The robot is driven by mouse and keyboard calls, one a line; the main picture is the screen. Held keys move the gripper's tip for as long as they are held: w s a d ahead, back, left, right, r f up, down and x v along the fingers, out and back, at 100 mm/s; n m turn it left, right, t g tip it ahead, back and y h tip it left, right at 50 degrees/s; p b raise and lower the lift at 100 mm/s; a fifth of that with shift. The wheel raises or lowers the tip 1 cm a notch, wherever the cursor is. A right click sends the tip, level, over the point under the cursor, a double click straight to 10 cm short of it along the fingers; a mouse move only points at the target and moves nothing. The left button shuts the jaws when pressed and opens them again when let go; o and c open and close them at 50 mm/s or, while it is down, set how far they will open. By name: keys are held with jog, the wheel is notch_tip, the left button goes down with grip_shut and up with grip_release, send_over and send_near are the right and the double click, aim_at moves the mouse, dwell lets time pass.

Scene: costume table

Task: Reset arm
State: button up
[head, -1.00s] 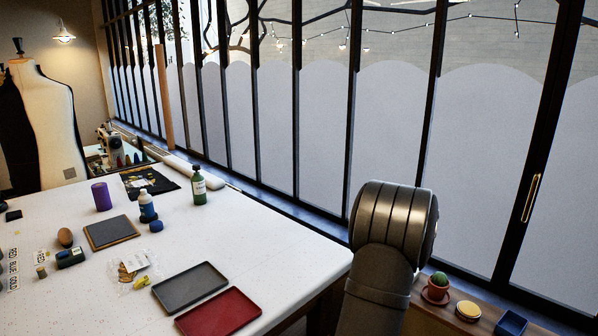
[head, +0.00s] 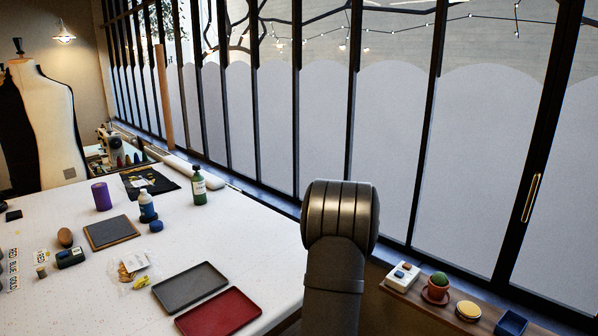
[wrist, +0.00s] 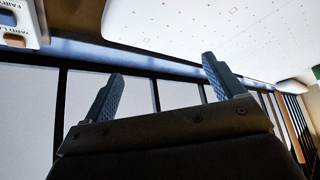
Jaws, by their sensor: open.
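My gripper (wrist: 162,92) shows in the wrist view with its two ridged fingers spread wide apart and nothing between them. Beyond the fingers are the window panes, the sill and the white speckled table top (wrist: 215,25). In the head view my arm rises at the right front edge of the table (head: 250,236); the gripper itself is not visible there.
The table holds a red tray (head: 218,312), a grey tray (head: 190,287), a dark green bottle (head: 199,188), a purple cylinder (head: 101,197) and a dark square pad (head: 111,232). The sill at right carries a potted cactus (head: 436,288) and a white box (head: 402,277). Tall windows stand behind.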

jog(key=shift+n, duration=0.3)
jog(key=shift+w+a+r, duration=0.1)
jog(key=shift+w+a, duration=0.15)
jog(key=shift+a, duration=0.75)
jog(key=shift+w+a, duration=0.25)
jog(key=shift+a, duration=0.7)
jog(key=shift+o, duration=0.2)
